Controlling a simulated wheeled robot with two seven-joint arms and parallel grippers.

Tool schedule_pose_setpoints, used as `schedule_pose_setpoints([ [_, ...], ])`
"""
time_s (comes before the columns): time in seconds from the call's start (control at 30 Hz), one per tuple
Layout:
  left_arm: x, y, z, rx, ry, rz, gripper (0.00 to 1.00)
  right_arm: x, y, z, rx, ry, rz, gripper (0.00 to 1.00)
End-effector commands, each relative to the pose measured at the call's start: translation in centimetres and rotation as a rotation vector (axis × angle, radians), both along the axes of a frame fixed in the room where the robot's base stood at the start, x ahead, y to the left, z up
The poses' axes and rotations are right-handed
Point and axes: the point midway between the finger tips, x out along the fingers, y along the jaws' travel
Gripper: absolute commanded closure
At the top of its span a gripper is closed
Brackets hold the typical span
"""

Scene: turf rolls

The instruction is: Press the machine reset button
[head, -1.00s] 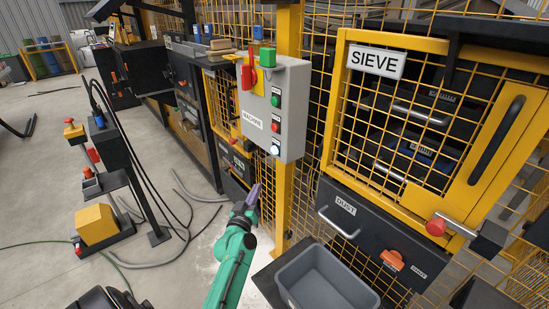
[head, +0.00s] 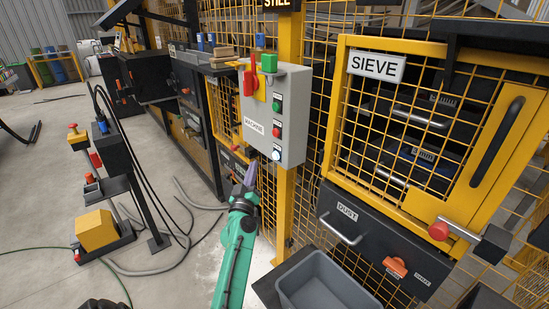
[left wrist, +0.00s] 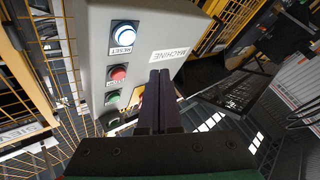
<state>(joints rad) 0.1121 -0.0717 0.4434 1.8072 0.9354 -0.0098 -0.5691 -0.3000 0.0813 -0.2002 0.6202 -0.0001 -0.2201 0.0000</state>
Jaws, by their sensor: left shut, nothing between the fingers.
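The grey machine control box (head: 290,115) is mounted on a yellow post in the head view. Its side carries a green button (head: 277,107), a red button (head: 277,131) and, lowest, the lit white-blue reset button (head: 276,155). In the left wrist view the reset button (left wrist: 123,34) glows, with its RESET label beside it. My left gripper (head: 248,178) is shut and empty, just below and left of the reset button, apart from it. Its closed fingers (left wrist: 161,88) point toward the box in the left wrist view. My right gripper is not in view.
A red lever (head: 249,82) and a green block (head: 269,63) are on the box's top and front edge. The yellow-framed sieve cage (head: 430,140) stands right. A grey bin (head: 322,284) sits below. A pedestal with a yellow box (head: 97,229) stands left.

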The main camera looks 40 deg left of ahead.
Motion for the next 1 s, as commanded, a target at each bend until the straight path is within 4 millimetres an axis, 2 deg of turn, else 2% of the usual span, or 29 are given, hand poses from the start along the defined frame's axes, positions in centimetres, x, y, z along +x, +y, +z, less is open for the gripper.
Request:
schedule_pose_setpoints([
  [0.2,3.1,-0.9,-0.1,0.000,-0.001,-0.001,1.00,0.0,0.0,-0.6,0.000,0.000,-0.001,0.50],
  [0.4,4.8,-1.5,-0.1,0.001,0.001,-0.001,1.00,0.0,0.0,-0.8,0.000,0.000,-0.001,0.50],
  [1.0,5.0,-1.5,0.0,0.001,0.001,-0.001,1.00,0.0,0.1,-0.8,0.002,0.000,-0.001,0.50],
])
